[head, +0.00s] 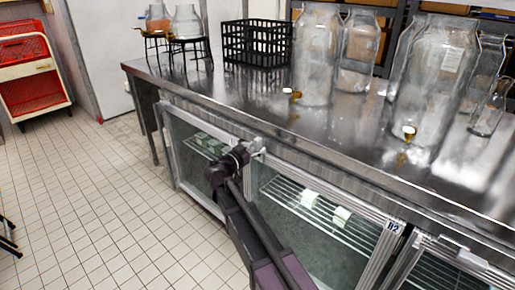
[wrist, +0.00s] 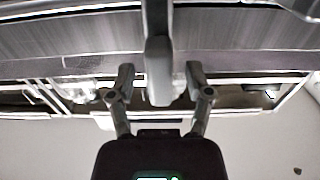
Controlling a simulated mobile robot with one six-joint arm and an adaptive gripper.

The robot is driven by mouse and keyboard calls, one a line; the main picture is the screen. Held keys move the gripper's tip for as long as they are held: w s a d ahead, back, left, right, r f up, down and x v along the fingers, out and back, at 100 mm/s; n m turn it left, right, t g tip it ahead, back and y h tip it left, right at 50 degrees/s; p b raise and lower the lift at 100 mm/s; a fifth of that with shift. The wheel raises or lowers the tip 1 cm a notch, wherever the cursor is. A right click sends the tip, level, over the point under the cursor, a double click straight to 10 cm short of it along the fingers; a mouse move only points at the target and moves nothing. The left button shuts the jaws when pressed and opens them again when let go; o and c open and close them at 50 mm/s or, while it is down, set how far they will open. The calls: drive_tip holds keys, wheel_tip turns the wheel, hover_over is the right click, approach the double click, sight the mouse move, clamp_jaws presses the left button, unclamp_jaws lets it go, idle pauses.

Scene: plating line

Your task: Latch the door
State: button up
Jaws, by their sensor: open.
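A steel counter has glass doors in metal frames below its top: a left door (head: 190,163) and a middle door (head: 325,238). Both look closed or nearly so; I cannot tell exactly. My gripper (head: 244,154) is at the upper frame between these two doors, just under the counter edge. In the wrist view my gripper (wrist: 160,84) is open, one finger on each side of a pale grey latch handle (wrist: 158,62). The handle lies between the fingers, with gaps seen on both sides. In the head view my gripper partly hides the latch.
The steel countertop (head: 240,88) carries large glass jars (head: 315,60), a black basket (head: 257,45) and flasks on stands (head: 187,22). Pale green packs (head: 310,199) lie on the rack behind glass. A red-shelved cart (head: 35,85) stands far left.

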drive_tip(key=v, duration=1.1)
drive_tip(key=s+d+f+n+g+y, duration=0.15)
drive_tip(key=d+f+g, duration=0.35)
drive_tip(key=d, duration=0.5)
drive_tip(key=s+d+f+n+g+y, duration=0.15)
drive_tip(key=d+f+g, duration=0.35)
drive_tip(key=d, duration=0.6)
drive_tip(key=s+d+f+n+g+y, duration=0.2)
drive_tip(key=s+d+f+y, duration=0.25)
drive_tip(key=s, duration=0.25)
drive_tip(key=s+d+f+n+g+y, duration=0.2)
drive_tip(key=s+d+f+y, duration=0.15)
drive_tip(key=s+d, duration=0.3)
wheel_tip(320, 180, up, 26)
drive_tip(key=a+p, duration=0.1)
drive_tip(key=p, duration=2.5)
drive_tip(key=shift+p, duration=0.3)
drive_tip(key=shift+s, duration=0.1)
